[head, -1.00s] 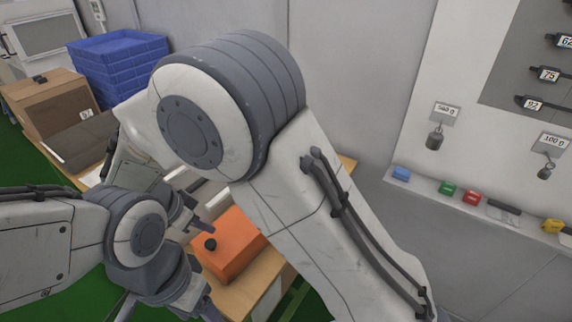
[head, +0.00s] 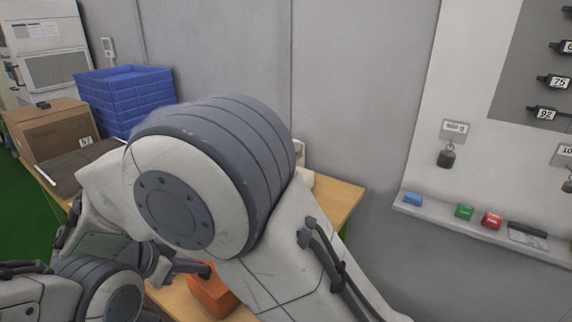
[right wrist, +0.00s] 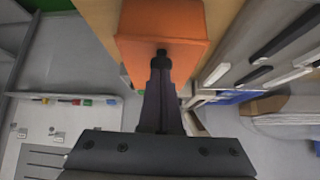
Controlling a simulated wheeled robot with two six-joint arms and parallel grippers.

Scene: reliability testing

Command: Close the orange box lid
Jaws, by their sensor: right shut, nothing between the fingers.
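The orange box (head: 212,298) shows at the bottom of the head view, partly covered by my right arm. It also shows in the right wrist view (right wrist: 160,20), at the top, just beyond the fingertips. My right gripper (head: 206,270) is shut and empty, with its tips at the box. In the right wrist view its fingers (right wrist: 160,66) reach the near orange face, where a small dark knob (right wrist: 162,52) sits. Whether they touch it is unclear. I cannot tell how far the lid is open.
The box sits on a wooden table (head: 340,203). A cardboard box (head: 45,135) and stacked blue crates (head: 125,100) stand at the back left. A wall ledge (head: 480,232) with small coloured blocks is at the right. Table space shows right of my arm.

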